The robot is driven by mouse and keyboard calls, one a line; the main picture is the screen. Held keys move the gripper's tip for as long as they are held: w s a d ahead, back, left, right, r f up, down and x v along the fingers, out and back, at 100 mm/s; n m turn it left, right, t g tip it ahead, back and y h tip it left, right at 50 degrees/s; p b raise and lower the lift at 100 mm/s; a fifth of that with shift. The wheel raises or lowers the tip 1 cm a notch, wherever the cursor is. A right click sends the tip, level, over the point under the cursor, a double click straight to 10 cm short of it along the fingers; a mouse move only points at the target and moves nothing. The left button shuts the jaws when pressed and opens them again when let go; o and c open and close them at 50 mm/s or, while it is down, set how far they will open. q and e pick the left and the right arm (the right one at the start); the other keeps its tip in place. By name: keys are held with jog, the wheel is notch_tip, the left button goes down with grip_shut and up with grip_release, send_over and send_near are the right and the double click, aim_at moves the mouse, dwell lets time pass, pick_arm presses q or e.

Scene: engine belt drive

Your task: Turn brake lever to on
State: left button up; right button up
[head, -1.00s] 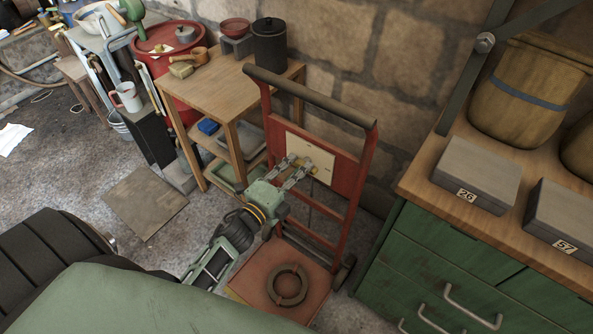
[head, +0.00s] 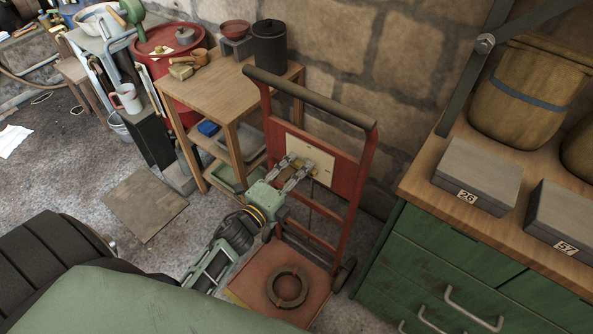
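A red hand truck (head: 361,195) stands upright against the stone wall. A cream plate (head: 322,157) is fixed on its red back panel. A small brass-coloured part, which looks like the brake lever (head: 311,166), sits on the plate, mostly hidden by my gripper. My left gripper (head: 297,166) is in front of the plate with its two fingers apart, one on either side of part of the brass piece. I cannot tell whether the fingers touch it. The lever's setting is not readable. My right gripper is not in view.
A dark ring (head: 287,286) lies on the truck's red base. A wooden table (head: 221,88) with pots stands to the left. A green cabinet (head: 432,262) with grey boxes on top is close on the right. A flat board (head: 145,203) lies on the floor.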

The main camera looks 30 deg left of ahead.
pick_arm(q)
jog(key=s+a, duration=0.1)
jog(key=s, duration=1.1)
jog(key=shift+a, duration=0.35)
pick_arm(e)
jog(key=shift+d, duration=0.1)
pick_arm(q)
jog(key=s+d+f+n+g+y, duration=0.1)
jog(key=s+f+n+g, duration=0.25)
jog(key=f, duration=0.65)
jog(key=s+d+f+n+g+y+p, duration=0.1)
jog(key=s+f+n+g, duration=0.2)
jog(key=f, duration=0.7)
jog(key=s+d+f+n+g, duration=0.15)
jog(key=s+f+n, duration=0.3)
jog(key=f, duration=0.55)
jog(key=s+f+n+g, duration=0.2)
jog(key=s+f+g, duration=0.1)
jog(key=s, duration=0.4)
jog(key=s+d+f+n+g, duration=0.1)
jog(key=s+f+n+g, duration=0.1)
jog(key=s+f, duration=0.4)
jog(key=s+f+n+g, duration=0.2)
jog(key=s+f+g, duration=0.1)
jog(key=s, duration=0.6)
jog(key=shift+s+d+f+g+y+p, duration=0.35)
jog(key=shift+f+g+p, duration=0.1)
jog(key=shift+f, duration=0.45)
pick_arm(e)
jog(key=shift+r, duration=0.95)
